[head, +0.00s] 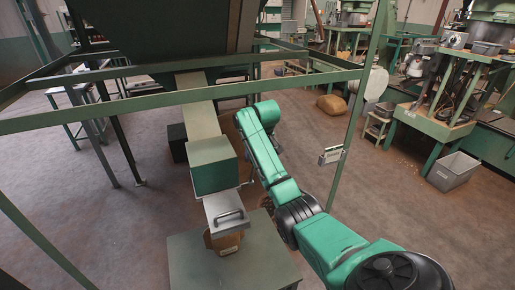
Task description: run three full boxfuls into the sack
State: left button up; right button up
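A green box (213,165) sits at the lower end of a pale sloping chute (199,108) that comes down from a large dark hopper (165,38). Below the box is a light metal piece with a bar handle (228,213). Under it a brown thing, perhaps the sack's mouth (225,243), shows only in part. How full the box or sack is cannot be seen. My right arm reaches up from the lower right, and its far end bends beside the chute, right of the box. The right gripper's fingers are hidden. My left arm and gripper do not show.
A green table top (188,262) stands under the metal piece. Green frame rails (150,106) cross in front of the hopper, and a post (352,130) with a small grey box (331,155) stands right. A grey bin (453,171) and brown sack-like bundle (332,104) are on the floor.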

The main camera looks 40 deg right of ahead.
jog(key=v, duration=0.4)
jog(key=shift+s+r+b, duration=0.1)
jog(key=shift+r+b, duration=0.15)
jog(key=shift+b, duration=0.05)
jog(key=shift+d+f, duration=0.1)
jog(key=shift+f, duration=0.1)
jog(key=c, duration=0.5)
jog(key=s+d+f+h, duration=0.1)
jog(key=d+f, duration=0.1)
jog(key=s+d+f+h+b, duration=0.1)
jog(key=s+d+f+h, duration=0.1)
grip_shut()
jog(key=s+d+f+n+h+b, duration=0.1)
jog(key=s+d+f+n+h, duration=0.15)
jog(key=s+h, duration=0.25)
jog(key=s+a+n+t+y+b, duration=0.1)
jog(key=s+a+n+t, duration=0.2)
jog(key=a+n+t, duration=0.4)
jog(key=s+a+n+t+b, duration=0.1)
jog(key=s+a+n+t, duration=0.2)
jog(key=a, duration=0.5)
jog(key=w+d+p, duration=0.1)
jog(key=w+d, duration=0.2)
jog(key=w, duration=0.3)
jog(key=w+d+f+n+p, duration=0.1)
jog(key=w+d+p, duration=0.1)
jog(key=w+d, duration=0.2)
jog(key=w, duration=0.3)
